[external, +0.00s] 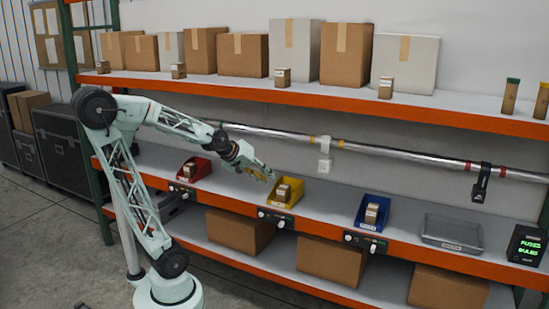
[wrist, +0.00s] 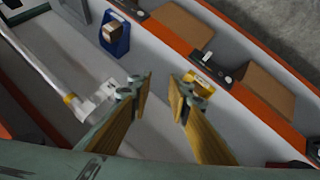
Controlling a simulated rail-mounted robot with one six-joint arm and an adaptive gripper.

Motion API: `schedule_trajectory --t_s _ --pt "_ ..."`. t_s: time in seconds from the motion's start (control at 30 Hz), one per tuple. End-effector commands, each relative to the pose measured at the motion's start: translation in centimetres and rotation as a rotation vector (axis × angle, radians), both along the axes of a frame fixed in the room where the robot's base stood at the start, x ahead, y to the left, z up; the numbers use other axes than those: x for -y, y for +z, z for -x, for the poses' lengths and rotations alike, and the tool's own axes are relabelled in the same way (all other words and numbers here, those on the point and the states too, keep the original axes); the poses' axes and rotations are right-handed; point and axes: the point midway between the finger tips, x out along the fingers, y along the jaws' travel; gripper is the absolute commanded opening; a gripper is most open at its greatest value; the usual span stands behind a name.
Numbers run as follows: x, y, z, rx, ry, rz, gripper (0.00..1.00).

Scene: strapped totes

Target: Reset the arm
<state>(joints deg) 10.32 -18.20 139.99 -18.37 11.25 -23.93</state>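My arm rises from its base in front of the shelf and bends over the middle shelf in the external view. My gripper (external: 259,174) hangs in the air above that shelf, just left of the yellow bin (external: 291,195). In the wrist view my gripper (wrist: 162,85) shows two yellow-brown fingers spread apart with nothing between them. Part of the yellow bin (wrist: 199,77) shows behind the right fingertip.
A red bin (external: 190,172) and a blue bin (external: 375,208) stand on the middle shelf, each with a small box. A metal rail (external: 385,148) runs behind. A grey tray (external: 452,231) and a display (external: 526,246) are at right. Boxes line the upper shelf (external: 330,102).

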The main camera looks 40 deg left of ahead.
Motion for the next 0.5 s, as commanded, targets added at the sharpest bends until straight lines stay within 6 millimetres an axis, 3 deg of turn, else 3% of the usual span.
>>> schedule_trajectory --t_s 0.5 --pt "-6.3 -4.0 14.8 -0.216 -0.256 -0.310 0.18"
